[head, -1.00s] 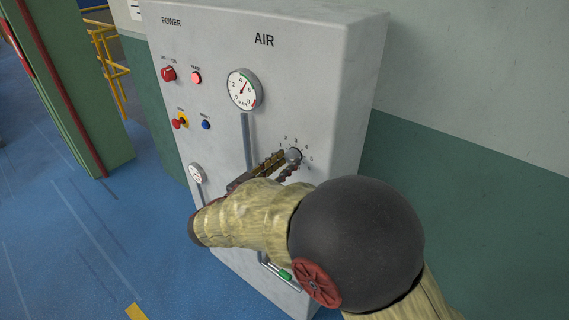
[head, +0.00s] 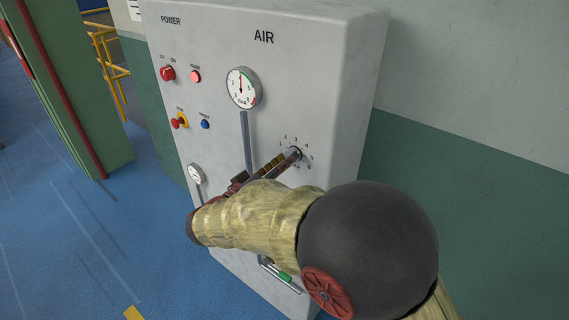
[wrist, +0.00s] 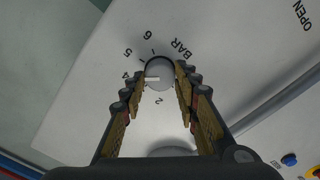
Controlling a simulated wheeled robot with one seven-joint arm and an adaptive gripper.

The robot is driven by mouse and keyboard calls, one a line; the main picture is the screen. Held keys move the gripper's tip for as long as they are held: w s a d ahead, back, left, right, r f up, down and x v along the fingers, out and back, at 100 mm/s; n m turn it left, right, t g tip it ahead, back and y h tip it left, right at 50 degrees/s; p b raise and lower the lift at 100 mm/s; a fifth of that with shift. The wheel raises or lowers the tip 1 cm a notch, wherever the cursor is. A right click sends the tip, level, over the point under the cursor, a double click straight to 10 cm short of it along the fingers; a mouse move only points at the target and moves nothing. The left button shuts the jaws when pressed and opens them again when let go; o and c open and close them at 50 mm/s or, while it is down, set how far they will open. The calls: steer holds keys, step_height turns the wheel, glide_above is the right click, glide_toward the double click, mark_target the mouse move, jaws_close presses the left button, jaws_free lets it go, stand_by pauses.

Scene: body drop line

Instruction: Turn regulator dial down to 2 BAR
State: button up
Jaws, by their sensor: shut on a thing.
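The regulator dial (head: 295,153) is a small grey knob on the AIR side of the grey panel, ringed by printed numbers. My gripper (head: 283,157) is shut on it, with a finger on each side. In the wrist view the dial (wrist: 159,68) sits between the fingertips (wrist: 161,80). Its white pointer line points left, close to the 4; the left finger hides the 3. The 2 shows below the dial. The round pressure gauge (head: 242,88) above has its needle nearly upright, around 4.
A red knob (head: 168,73), a lit red lamp (head: 196,76), a red-and-yellow button (head: 180,121) and a blue button (head: 205,124) are on the panel's left. A smaller gauge (head: 196,174) and green-handled lever (head: 284,276) sit lower. Open floor lies left.

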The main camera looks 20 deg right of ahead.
steer(key=shift+n+p, duration=5.1)
steer(key=shift+n, duration=3.2)
steer(key=o, duration=1.2)
steer(key=shift+c, duration=0.2)
steer(key=shift+a, duration=0.1)
